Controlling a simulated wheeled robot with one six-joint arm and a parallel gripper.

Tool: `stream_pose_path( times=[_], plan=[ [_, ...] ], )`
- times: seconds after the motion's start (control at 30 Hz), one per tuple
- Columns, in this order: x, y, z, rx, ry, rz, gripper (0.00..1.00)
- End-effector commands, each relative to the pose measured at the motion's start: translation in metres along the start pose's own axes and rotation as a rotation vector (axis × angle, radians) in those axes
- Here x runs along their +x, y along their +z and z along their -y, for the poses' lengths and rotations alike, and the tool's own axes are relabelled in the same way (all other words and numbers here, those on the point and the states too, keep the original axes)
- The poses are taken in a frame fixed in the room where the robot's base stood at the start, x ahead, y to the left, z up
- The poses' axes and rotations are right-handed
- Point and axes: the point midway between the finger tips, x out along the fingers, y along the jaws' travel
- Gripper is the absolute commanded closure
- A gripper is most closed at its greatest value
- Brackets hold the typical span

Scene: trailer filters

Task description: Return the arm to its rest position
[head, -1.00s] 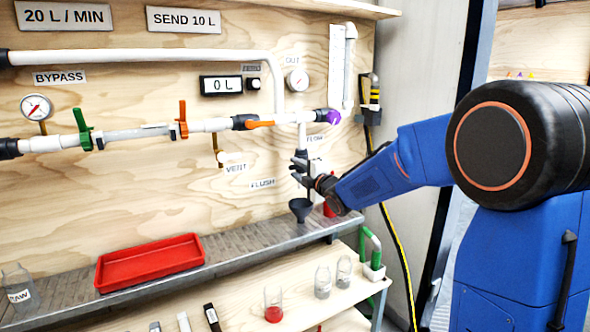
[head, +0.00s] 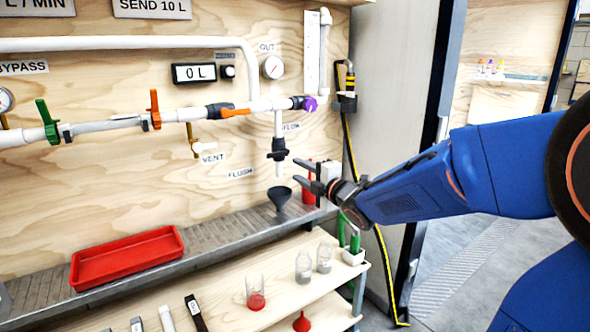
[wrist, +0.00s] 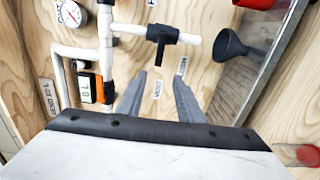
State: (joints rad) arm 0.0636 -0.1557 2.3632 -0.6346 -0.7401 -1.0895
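My gripper (head: 297,171) is in the head view, in front of the plywood panel and to the right of the black valve (head: 277,149) on the vertical pipe. Its two fingers are apart, with nothing between them. In the wrist view, the fingers of my gripper (wrist: 160,78) also stand apart and empty. The black valve handle (wrist: 163,38) shows beyond them, clear of the fingertips. My blue arm stretches in from the right, bent at the elbow.
A dark funnel (head: 279,197) stands below the valve on the metal ledge (head: 230,223). A red tray (head: 127,257) lies farther left. Jars and a red-bottomed glass (head: 256,293) stand on the lower shelf. A black-and-yellow hose (head: 385,270) hangs right of the panel. Floor at right is open.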

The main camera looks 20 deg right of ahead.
Motion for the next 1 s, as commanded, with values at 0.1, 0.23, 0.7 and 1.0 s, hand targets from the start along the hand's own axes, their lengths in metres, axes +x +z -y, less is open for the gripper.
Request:
stream_pose_path(
  times=[0.1, 0.23, 0.7, 1.0],
  plan=[
    [-0.004, 0.000, 0.000, 0.000, 0.000, 0.000, 0.66],
    [-0.004, 0.000, 0.000, 0.000, 0.000, 0.000, 0.66],
    [-0.042, 0.019, 0.010, 0.205, -0.114, 0.161, 0.66],
    [-0.138, 0.032, 0.051, 0.658, -0.303, 0.481, 0.66]
  ],
)
